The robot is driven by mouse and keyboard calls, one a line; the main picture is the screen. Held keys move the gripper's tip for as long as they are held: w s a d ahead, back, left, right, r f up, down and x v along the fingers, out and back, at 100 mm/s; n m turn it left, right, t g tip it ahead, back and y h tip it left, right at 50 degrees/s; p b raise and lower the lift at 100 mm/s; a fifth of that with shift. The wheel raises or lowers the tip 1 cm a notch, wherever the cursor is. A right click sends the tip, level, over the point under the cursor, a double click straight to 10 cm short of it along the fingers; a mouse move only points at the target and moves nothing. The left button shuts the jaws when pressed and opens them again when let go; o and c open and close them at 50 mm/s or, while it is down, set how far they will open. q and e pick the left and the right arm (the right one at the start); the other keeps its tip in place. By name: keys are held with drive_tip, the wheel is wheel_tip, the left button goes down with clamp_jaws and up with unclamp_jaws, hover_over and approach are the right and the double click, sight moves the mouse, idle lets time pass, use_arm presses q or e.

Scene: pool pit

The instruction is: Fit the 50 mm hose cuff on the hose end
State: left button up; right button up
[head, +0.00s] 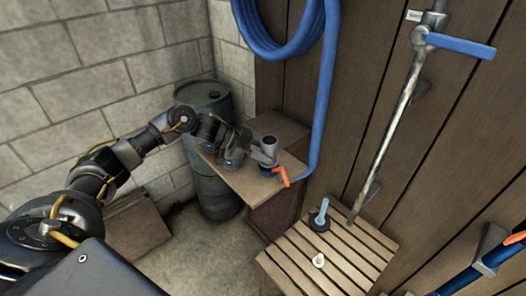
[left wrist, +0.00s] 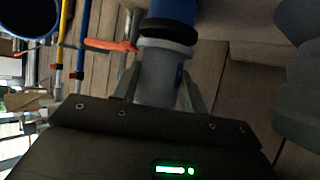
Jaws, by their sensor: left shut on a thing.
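A short grey cuff (head: 269,148) with an orange lever (head: 283,177) is over the wooden board at the centre of the head view. My left gripper (head: 255,153) is shut on it. In the left wrist view, the grey cuff (left wrist: 162,72) sits between the two fingers. A black ring and a blue tube-like part (left wrist: 172,12) are in line beyond it. I cannot tell how far the cuff and blue part overlap. A blue hose (head: 327,100) hangs down the plank wall, its lower end beside the orange lever. My right gripper is not in view.
A wooden board (head: 240,187) lies under the gripper, by a dark barrel (head: 212,150). A slatted bench (head: 345,255) holds a black-based part with a pale blue handle (head: 321,216) and a small pale item (head: 318,260). A pipe with a blue lever (head: 460,45) runs along the wall.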

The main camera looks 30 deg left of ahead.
use_arm(q)
drive_tip(key=shift+f, duration=0.35)
idle(0.4)
drive_tip(key=o, duration=1.6)
drive_tip(key=shift+c, duration=0.2)
drive_tip(key=shift+s+a+r+p, duration=0.2)
drive_tip(key=shift+a+r+p, duration=0.15)
drive_tip(key=shift+a+p, duration=0.05)
drive_tip(key=p+v, duration=0.4)
drive_tip(key=v, duration=0.6)
